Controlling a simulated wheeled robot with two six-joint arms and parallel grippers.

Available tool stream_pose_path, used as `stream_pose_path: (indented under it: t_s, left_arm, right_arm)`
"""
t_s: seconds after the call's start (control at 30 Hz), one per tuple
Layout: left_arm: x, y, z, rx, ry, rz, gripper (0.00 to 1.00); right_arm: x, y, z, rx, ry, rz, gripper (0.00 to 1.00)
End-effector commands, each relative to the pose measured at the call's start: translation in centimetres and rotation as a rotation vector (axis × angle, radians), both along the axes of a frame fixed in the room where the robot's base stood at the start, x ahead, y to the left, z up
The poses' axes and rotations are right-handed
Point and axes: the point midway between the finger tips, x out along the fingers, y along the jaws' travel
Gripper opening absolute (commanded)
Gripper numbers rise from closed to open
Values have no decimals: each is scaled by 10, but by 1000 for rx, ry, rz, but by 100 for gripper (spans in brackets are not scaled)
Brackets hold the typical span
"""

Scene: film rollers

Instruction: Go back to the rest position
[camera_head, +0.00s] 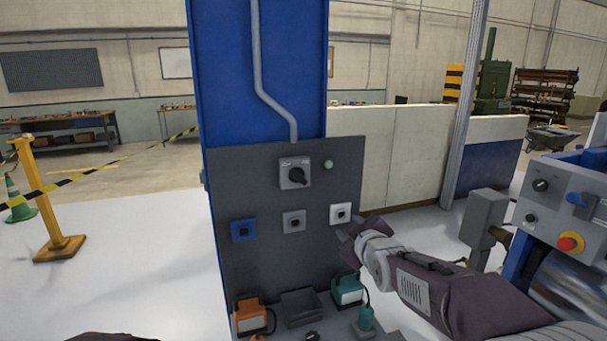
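My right gripper (346,241) reaches in from the right, in front of the grey panel (265,275) on the blue column. Its dark fingers look spread apart, with nothing visible between them. It is just below the white socket (341,213); I cannot tell whether it touches the panel. My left gripper is not in view; only a dark piece, probably of my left arm, shows at the bottom left edge.
The panel carries a rotary switch (295,173), a blue socket (243,230) and a grey socket (294,221). An orange plug box (250,314) and a teal one (347,290) sit below. A machine with a red button (570,243) stands at right. The left floor is open, with a yellow barrier post (46,195).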

Motion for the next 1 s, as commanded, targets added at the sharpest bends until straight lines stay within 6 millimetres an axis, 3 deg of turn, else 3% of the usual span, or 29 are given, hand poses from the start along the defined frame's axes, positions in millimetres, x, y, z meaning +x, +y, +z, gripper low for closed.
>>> stream_pose_path:
  t_s: [0.1,0.17,0.2,0.3,0.4,0.5,0.6,1.0]
  left_arm:
    - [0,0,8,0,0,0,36]
    - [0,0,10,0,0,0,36]
    - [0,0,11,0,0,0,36]
    - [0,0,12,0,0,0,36]
    - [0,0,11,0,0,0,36]
    - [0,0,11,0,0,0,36]
    - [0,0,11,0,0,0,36]
    - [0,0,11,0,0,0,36]
  right_arm:
    - [-56,-35,-88,91,300,-119,38]
    - [-92,-47,-131,146,456,-189,38]
    - [-119,-53,-156,184,557,-240,38]
    - [-189,-62,-210,270,793,-374,38]
    - [-251,-62,-244,331,981,-499,38]
    - [-292,-62,-260,377,1109,-611,38]
    - [-307,-62,-262,427,1161,-704,38]
    - [-306,-61,-262,441,1156,-720,38]
